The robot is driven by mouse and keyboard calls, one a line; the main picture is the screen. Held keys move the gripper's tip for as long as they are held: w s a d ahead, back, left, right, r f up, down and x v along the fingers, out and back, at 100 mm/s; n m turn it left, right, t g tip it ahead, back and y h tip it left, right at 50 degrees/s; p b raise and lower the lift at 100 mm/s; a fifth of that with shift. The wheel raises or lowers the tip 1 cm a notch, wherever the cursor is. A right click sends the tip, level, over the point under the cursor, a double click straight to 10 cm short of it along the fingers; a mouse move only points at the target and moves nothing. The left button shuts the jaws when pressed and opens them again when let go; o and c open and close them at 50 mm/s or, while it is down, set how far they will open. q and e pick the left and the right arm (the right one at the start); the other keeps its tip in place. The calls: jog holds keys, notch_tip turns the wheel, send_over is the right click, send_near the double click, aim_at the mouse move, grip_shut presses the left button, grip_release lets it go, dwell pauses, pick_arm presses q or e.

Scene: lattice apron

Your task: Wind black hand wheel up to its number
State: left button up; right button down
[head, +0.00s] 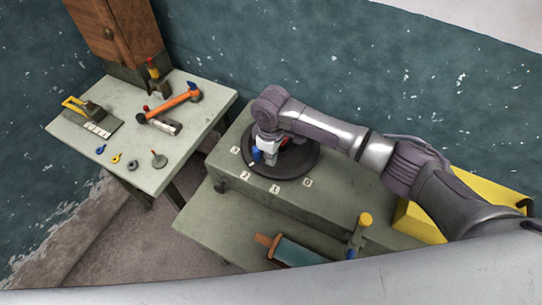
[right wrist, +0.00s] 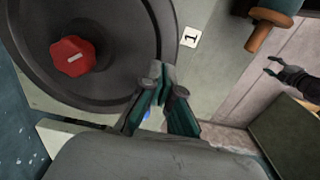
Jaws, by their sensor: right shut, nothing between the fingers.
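The black hand wheel (head: 300,166) lies flat on a grey-green bench, with number plates 3 (head: 235,150), 2 (head: 244,175), 1 (head: 275,190) and 0 (head: 308,183) along its near side. Its red hub (right wrist: 72,56) has a white line. A blue part (head: 257,153) shows at the wheel's left side, between plates 3 and 2. My right gripper (head: 265,158) is over the wheel's left part, shut and empty. In the right wrist view its fingers (right wrist: 160,85) are at the rim; contact cannot be told. What looks like my left gripper (right wrist: 275,68) is far off, fingers apart.
A side table (head: 180,170) at left holds an orange hammer (head: 175,104), a yellow-handled tool (head: 82,107) and several small parts. A brown cabinet (head: 115,30) stands behind. A lower shelf holds a teal tool (head: 295,254) and a yellow-topped tool (head: 360,235). A yellow bin (head: 420,222) is at right.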

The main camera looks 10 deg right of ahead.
notch_tip(320, 180, up, 6)
jog(key=p, duration=0.2)
dwell(0.4)
dwell(0.4)
